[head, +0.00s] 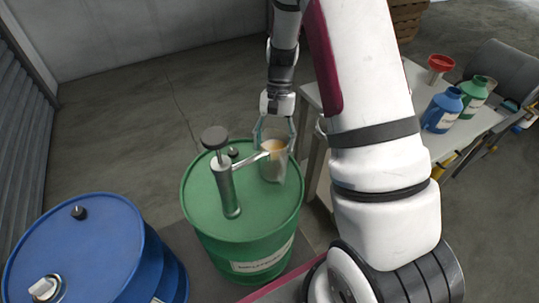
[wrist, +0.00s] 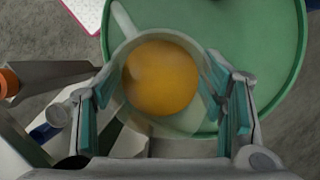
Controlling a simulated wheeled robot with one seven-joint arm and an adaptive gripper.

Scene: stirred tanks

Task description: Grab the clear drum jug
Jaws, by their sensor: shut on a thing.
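The clear drum jug (head: 273,166) is at the right side of the green drum's top (head: 255,205) in the head view, below the end of the pump spout. It looks upright and holds amber liquid, seen from above in the wrist view (wrist: 160,80). My gripper (head: 275,140) comes down from above, its fingers on either side of the jug. In the wrist view my gripper (wrist: 163,112) is shut on the jug's wall, its teal pads at left and right. I cannot tell whether the jug's base touches the drum.
A hand pump (head: 225,185) stands on the green drum, its spout reaching right to the jug. A blue drum (head: 100,250) stands at the front left. A white table (head: 470,125) at right bears blue (head: 441,112) and green (head: 474,96) bottles and a red funnel (head: 440,63).

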